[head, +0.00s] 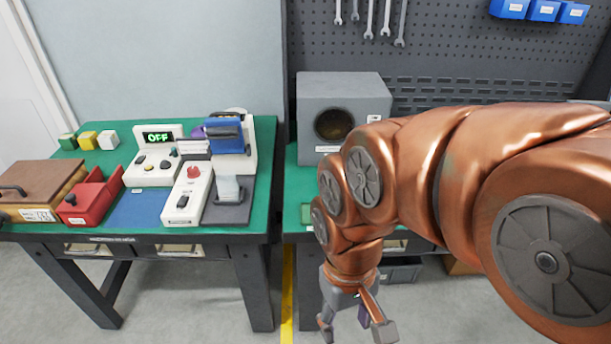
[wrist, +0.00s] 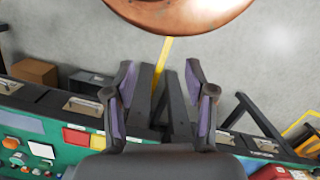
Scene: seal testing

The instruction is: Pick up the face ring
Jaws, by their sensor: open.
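I cannot pick out the face ring with certainty in either view. A small purple round part (head: 198,133) shows partly behind the test device on the left bench, but I cannot tell what it is. My gripper (head: 356,328) hangs low in front of the right bench, pointing down, and is apart from both benches' contents. In the wrist view my gripper (wrist: 160,78) has its two purple-padded fingers spread, with nothing between them.
The left green bench (head: 262,160) holds a test device (head: 230,165), an OFF display box (head: 155,165), a red bin (head: 90,197), a brown wooden box (head: 40,180) and small coloured blocks. A grey box with a round opening (head: 335,90) stands on the right bench. Open floor lies in front.

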